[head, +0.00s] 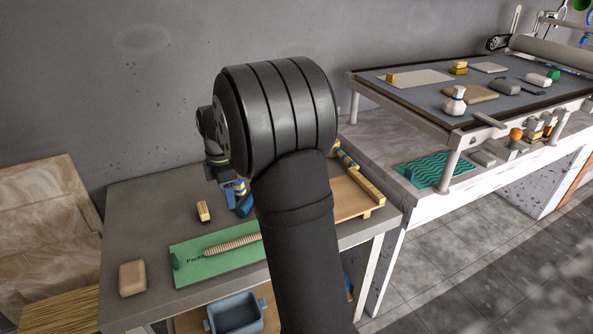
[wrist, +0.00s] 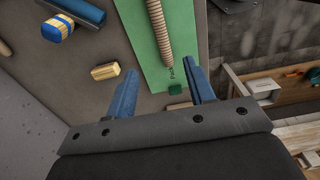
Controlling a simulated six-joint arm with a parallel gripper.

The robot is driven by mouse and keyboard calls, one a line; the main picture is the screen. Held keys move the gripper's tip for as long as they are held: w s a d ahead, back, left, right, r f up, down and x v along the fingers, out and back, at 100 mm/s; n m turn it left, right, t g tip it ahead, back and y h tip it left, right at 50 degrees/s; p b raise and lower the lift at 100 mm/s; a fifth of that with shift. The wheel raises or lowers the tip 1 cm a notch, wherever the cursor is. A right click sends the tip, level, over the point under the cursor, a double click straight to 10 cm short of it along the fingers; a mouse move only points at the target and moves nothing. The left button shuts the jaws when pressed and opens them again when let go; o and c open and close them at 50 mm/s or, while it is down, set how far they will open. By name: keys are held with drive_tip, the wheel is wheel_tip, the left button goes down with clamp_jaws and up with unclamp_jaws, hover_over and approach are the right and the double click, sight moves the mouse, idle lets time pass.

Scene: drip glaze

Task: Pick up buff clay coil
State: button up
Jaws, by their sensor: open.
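The buff clay coil is a ridged beige rod. In the head view the coil (head: 233,244) lies on a green mat (head: 195,273), its right end hidden behind my arm. In the wrist view the coil (wrist: 159,32) runs along the mat (wrist: 188,45) towards the top edge. My gripper (wrist: 162,76) shows two blue fingers, spread open with nothing between them. In the wrist view the coil's near end lies ahead of the gap between the fingers, apart from them. In the head view my arm mostly hides the gripper.
A small yellow block (head: 203,211) lies behind the mat, and a beige block (head: 132,278) lies left of it. A blue-and-yellow object (wrist: 58,28) is at the wrist view's upper left. A blue bin (head: 235,313) sits below the tabletop. Bare tabletop (head: 150,215) shows at left.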

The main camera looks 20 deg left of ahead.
drive_tip(key=shift+w, duration=0.5)
hover_over(237, 240)
drive_tip(key=f, duration=1.2)
drive_tip(key=shift+w+f, duration=0.15)
drive_tip(key=shift+w, duration=0.1)
drive_tip(key=shift+s+f, duration=0.15)
drive_tip(key=shift+f, duration=1.25)
drive_tip(key=shift+s+f, duration=0.1)
drive_tip(key=shift+f, duration=1.25)
clamp_jaws()
